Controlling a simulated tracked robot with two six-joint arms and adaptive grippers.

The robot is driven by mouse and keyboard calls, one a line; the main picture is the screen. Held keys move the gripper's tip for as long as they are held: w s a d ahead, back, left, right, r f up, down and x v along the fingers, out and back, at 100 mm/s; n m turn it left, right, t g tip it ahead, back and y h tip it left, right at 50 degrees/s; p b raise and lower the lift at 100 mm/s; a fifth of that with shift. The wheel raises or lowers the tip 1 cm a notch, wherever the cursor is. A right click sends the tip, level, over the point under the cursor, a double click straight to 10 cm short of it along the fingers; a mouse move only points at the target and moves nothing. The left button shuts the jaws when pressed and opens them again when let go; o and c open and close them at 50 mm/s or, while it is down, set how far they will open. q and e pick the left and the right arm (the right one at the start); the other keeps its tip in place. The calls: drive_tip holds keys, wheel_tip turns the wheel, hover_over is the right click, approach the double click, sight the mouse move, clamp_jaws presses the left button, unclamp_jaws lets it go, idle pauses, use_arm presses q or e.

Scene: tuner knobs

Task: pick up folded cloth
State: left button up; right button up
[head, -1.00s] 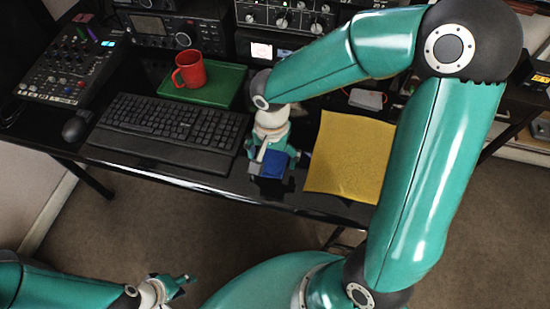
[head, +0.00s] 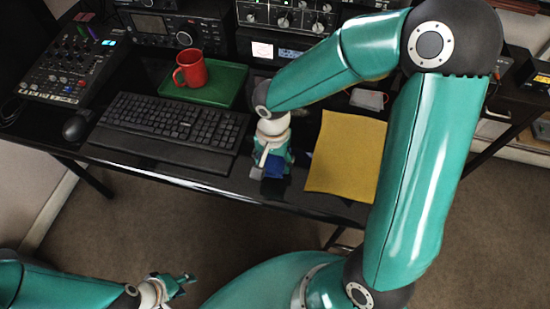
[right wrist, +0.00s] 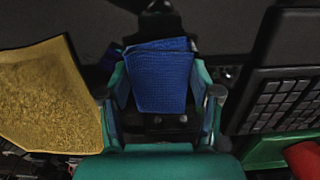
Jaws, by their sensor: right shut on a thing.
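The folded cloth (right wrist: 160,78) is blue and sits between the two fingers of my right gripper (right wrist: 160,98) in the right wrist view. The fingers touch its sides, and the gripper is shut on it. In the head view the cloth (head: 273,168) shows only in part below my right gripper (head: 270,166), near the table's front edge. I cannot tell whether it is clear of the tabletop. My left gripper (head: 180,285) is low at the left, away from the table, with nothing seen in it. Its finger gap is too small to judge.
A yellow sheet (head: 345,160) lies right of the cloth on the black table. A keyboard (head: 175,125) lies to the left, with a mouse (head: 76,125) beyond it. A red mug (head: 189,70) stands on a green tray (head: 228,84) behind. Radio equipment lines the back.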

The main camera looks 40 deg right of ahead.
sight(273, 162)
wheel_tip(273, 162, up, 20)
drive_tip(key=p, duration=0.2)
idle(0.4)
